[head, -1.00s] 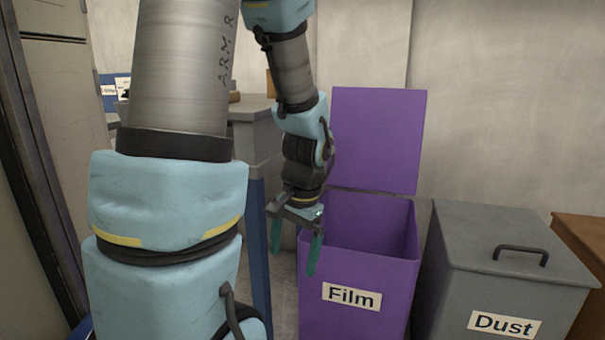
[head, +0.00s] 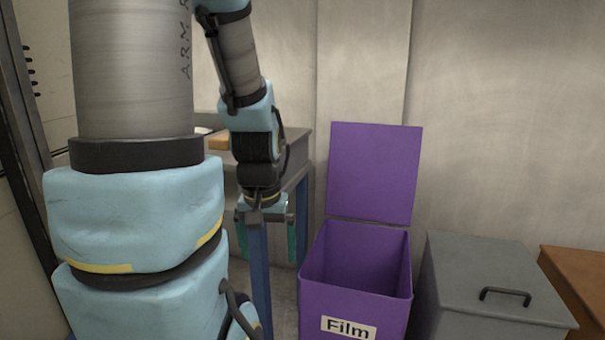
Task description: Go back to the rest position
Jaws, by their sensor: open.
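My gripper (head: 266,240) hangs from my arm to the left of the purple bin, pointing down. Its two teal fingers are apart, with nothing seen between them. A blue table leg shows behind it. The purple bin (head: 356,303), labelled "Film", stands with its lid (head: 371,175) raised upright at the back. The part of its inside that shows looks empty; its floor is hidden.
A grey bin (head: 495,285) with a closed, handled lid stands right of the purple bin, and a brown box (head: 578,275) is at the far right. A grey table (head: 296,150) with blue legs is behind my arm. A plain wall closes off the back.

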